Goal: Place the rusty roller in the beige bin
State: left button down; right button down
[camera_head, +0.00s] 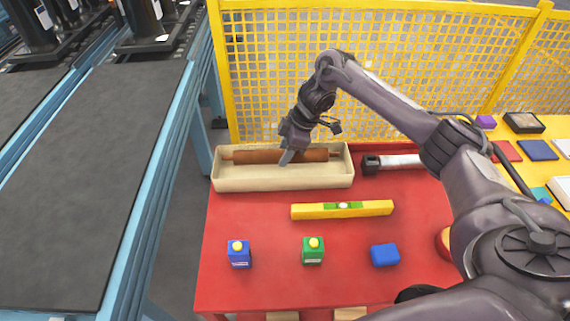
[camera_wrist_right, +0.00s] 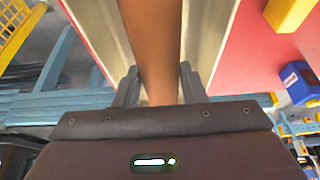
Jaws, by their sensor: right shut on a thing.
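The rusty roller (camera_head: 255,156) is a long brown cylinder with thin end shafts. It lies lengthwise within the outline of the beige bin (camera_head: 283,180), a long shallow tray at the back left of the red table. My right gripper (camera_head: 285,158) reaches down over the bin and is shut on the roller near its middle. In the right wrist view the roller (camera_wrist_right: 152,45) runs between the two fingers (camera_wrist_right: 155,88), with the bin's pale walls (camera_wrist_right: 210,40) on both sides. I cannot tell whether the roller touches the bin's floor. My left gripper is not in view.
A yellow spirit level (camera_head: 315,211) lies in front of the bin. A black-and-white tool (camera_head: 395,162) lies right of it. Blue (camera_head: 239,257), green (camera_head: 313,254) and blue (camera_head: 385,255) blocks sit nearer. A yellow mesh fence (camera_head: 270,80) stands behind; a conveyor (camera_head: 90,170) is at left.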

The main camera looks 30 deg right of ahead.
jog(key=shift+f, duration=2.1)
jog(key=c, duration=0.9)
grip_release()
jog(key=shift+f, duration=0.15)
